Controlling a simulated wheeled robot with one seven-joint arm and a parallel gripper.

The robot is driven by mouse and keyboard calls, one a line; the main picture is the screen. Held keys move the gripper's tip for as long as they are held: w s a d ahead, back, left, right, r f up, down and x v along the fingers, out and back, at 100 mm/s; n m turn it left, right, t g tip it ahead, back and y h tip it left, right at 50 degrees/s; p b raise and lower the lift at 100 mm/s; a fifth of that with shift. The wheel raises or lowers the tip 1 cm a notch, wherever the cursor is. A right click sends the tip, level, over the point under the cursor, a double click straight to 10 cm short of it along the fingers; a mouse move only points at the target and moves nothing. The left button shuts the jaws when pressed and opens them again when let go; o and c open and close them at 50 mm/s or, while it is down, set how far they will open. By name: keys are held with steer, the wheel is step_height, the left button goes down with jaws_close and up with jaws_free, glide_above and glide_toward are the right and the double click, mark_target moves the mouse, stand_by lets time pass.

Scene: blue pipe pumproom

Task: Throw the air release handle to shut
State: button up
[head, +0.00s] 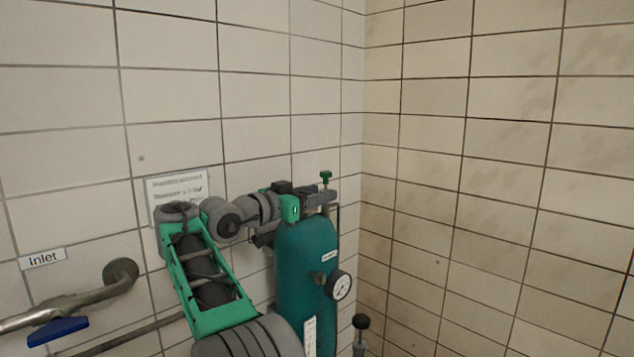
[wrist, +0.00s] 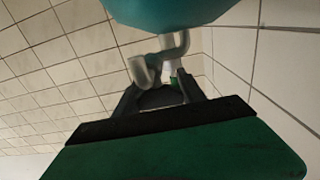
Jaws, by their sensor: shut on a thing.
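The teal tank (head: 305,270) stands near the wall corner, and part of it shows at the top of the wrist view (wrist: 180,8). A small green handle (head: 326,178) stands upright on a thin stem above the tank's top. My gripper (head: 318,196) is at the tank's top, just below the green part. In the wrist view its fingers (wrist: 162,92) straddle the fitting, where a bent grey pipe (wrist: 168,55) and a bit of green (wrist: 174,82) show. My gripper is shut on the air release handle there; the exact contact is partly hidden.
A pressure gauge (head: 340,286) juts from the tank's right side. A black-knobbed lever (head: 361,322) stands to its lower right. An inlet pipe (head: 80,300) with a blue handle (head: 58,331) is at lower left. A paper notice (head: 178,187) is on the wall.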

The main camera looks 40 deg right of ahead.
steer(key=shift+f, duration=0.1)
stand_by(0.3)
steer(key=o, duration=1.4)
steer(key=shift+c, duration=0.2)
